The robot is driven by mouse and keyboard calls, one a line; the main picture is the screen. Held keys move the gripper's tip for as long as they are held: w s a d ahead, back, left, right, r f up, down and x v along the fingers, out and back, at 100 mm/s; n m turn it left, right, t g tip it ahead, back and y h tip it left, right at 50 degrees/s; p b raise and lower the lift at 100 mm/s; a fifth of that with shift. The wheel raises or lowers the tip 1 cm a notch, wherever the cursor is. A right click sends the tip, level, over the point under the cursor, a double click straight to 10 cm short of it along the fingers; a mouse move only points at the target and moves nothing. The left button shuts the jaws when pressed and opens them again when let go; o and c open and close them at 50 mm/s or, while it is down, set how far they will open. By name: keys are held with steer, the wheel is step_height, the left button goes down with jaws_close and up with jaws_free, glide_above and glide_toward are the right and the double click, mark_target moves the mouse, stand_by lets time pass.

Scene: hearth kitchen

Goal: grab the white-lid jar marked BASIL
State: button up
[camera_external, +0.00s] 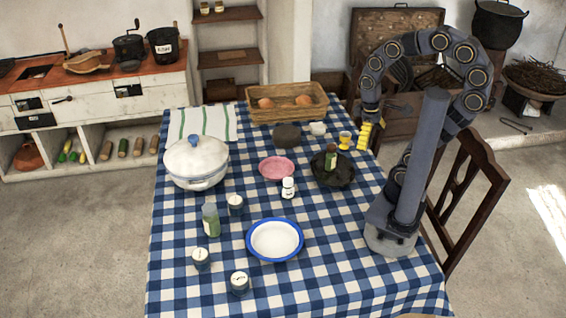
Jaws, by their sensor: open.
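Small jars with pale tops stand on the checked tablecloth: one (235,204) right of the green bottle, one (200,257) at the front left and one (239,283) nearest the front edge. A small white jar or shaker (288,188) stands in front of the pink bowl. The lettering on all of these is too small to read, so I cannot tell which is marked BASIL. My gripper (370,132), with yellow fingers, hangs over the table's back right side, beside a small yellow cup (345,140). It is open and apart from the jars.
A green bottle (211,221) and white lidded pot (196,165) stand at left. A blue-rimmed plate (274,240) lies in front and a pink bowl (276,168) mid-table. A dark bowl (333,174) holds a bottle (331,157). A wicker tray (287,104) is behind. The front right cloth is clear.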

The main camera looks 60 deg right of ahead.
steer(key=c, duration=0.4)
steer(key=shift+o, duration=0.2)
steer(key=m+t, duration=0.2)
steer(key=m, duration=1.9)
glide_above(288, 189)
steer(key=w+d, duration=0.1)
steer(key=d, duration=0.1)
step_height(288, 189, down, 20)
steer(key=shift+d+f, duration=0.1)
steer(key=shift+f, duration=0.15)
steer(key=shift+w+f, duration=0.25)
steer(key=shift+f, duration=0.35)
steer(key=shift+s+a+f, duration=0.1)
steer(key=shift+f, duration=1.1)
steer(key=shift+s+a+f, duration=0.1)
steer(key=shift+a+f, duration=0.05)
steer(key=shift+f, duration=1)
steer(key=shift+s+a+f, duration=0.1)
steer(key=shift+f, duration=1.1)
